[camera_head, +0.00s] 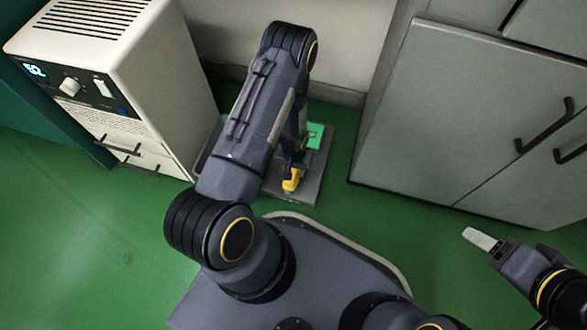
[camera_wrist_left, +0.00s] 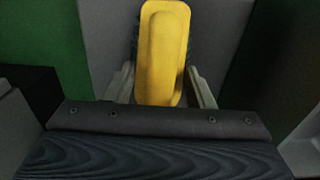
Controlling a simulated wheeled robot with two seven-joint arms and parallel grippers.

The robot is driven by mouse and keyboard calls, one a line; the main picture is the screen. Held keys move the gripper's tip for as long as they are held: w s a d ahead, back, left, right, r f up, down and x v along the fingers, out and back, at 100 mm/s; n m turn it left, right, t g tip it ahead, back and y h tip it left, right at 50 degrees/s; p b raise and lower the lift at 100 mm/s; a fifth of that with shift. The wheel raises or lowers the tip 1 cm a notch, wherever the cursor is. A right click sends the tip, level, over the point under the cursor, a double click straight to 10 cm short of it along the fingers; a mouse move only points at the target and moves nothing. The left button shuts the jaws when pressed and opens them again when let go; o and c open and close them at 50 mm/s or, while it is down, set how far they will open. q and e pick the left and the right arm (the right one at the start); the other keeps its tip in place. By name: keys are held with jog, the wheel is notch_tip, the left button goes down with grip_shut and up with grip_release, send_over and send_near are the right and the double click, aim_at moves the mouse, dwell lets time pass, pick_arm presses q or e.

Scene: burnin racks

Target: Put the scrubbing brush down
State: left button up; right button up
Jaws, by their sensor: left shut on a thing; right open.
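The scrubbing brush (camera_head: 292,182) has a yellow body and is held low over a flat grey slab (camera_head: 313,181) on the floor. In the left wrist view the brush (camera_wrist_left: 163,50) stands between the two fingers, with a little dark green showing at its sides. My left gripper (camera_wrist_left: 162,88) is shut on it. In the head view my left gripper (camera_head: 294,168) is partly hidden by its arm. I cannot tell if the brush touches the slab. My right gripper (camera_head: 482,240) is open and empty at the lower right, far from the brush.
A green piece (camera_head: 315,136) lies on the slab behind the brush. A cream cabinet with a display (camera_head: 145,75) stands at the left. Grey cupboards (camera_head: 445,115) with dark handles stand at the right. The green floor (camera_head: 395,228) is clear between.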

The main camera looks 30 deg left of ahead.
pick_arm(q)
jog(key=shift+f, duration=0.1)
jog(key=o, duration=0.9)
jog(key=shift+o, duration=0.2)
